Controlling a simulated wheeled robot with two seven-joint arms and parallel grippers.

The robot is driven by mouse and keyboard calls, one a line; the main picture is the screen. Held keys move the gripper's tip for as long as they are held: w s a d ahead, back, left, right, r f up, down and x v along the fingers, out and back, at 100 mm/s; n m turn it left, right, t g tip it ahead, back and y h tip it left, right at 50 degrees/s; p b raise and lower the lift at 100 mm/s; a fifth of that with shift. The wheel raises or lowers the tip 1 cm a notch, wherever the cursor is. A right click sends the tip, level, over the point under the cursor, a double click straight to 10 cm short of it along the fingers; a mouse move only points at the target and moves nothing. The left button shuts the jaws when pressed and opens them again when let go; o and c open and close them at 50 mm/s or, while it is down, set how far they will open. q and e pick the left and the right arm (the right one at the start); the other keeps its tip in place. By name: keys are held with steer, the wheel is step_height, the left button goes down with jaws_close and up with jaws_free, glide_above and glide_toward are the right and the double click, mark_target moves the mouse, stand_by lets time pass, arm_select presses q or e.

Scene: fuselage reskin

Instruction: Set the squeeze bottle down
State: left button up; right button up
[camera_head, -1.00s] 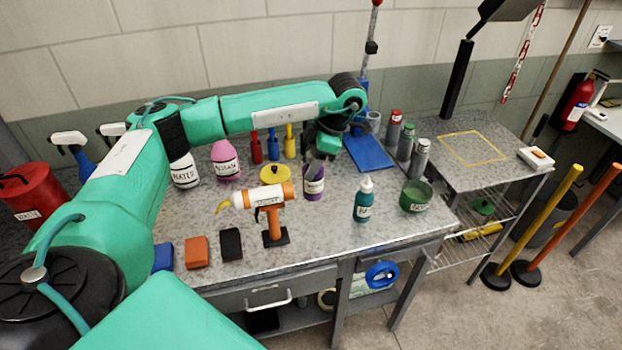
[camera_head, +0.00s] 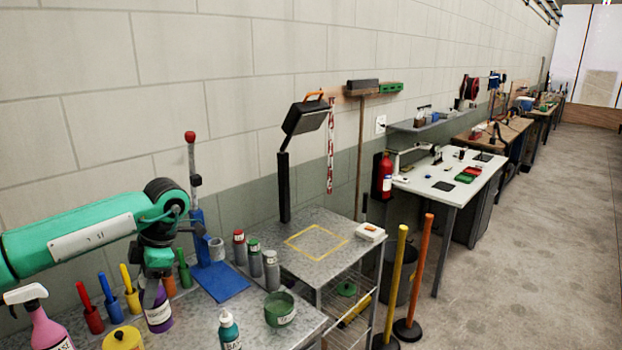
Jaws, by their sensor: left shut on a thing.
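The purple squeeze bottle (camera_head: 158,314) with a white label is at the lower left of the head view, over the grey workbench (camera_head: 205,318). My left gripper (camera_head: 157,276) points down and is shut on its upper part, which the fingers partly hide. The bottle looks upright. I cannot tell whether its base touches the bench. My right gripper is not in view.
A yellow taped square (camera_head: 316,241) on the side table (camera_head: 300,262) is empty. Nearby are a blue stand (camera_head: 222,282), several grey cans (camera_head: 255,260), a green tub (camera_head: 280,311), a teal bottle (camera_head: 229,332) and a white box (camera_head: 370,231).

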mark_target(158, 298)
arm_select(q)
step_height(158, 298, up, 6)
steer(key=p, duration=0.3)
steer(key=shift+f, duration=0.2)
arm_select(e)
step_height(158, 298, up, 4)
arm_select(q)
steer(key=shift+s+d+f+m, duration=0.1)
steer(key=shift+d+f+m, duration=0.05)
steer(key=shift+f+m, duration=0.2)
steer(key=d+f+m, duration=0.1)
steer(key=m, duration=0.1)
steer(key=d+f+m+t+b, duration=0.1)
steer(key=f+m, duration=0.1)
steer(key=d+f+m+t+y, duration=0.1)
steer(key=f+m, duration=0.1)
steer(key=shift+s+f+b, duration=0.15)
steer(key=shift+s+b, duration=0.2)
steer(key=shift+b, duration=0.05)
steer(key=s+d+f+m+t+h+b, duration=0.1)
steer(key=s+d+f+m+t+h, duration=0.1)
steer(key=d+m, duration=0.4)
steer(key=s+d+f+m+t+h+b, duration=0.2)
steer(key=s+d+f+m, duration=0.3)
steer(key=m, duration=0.8)
steer(key=shift+s+d+f+t, duration=0.15)
steer(key=shift+d+f+t, duration=0.45)
steer(key=shift+f, duration=0.4)
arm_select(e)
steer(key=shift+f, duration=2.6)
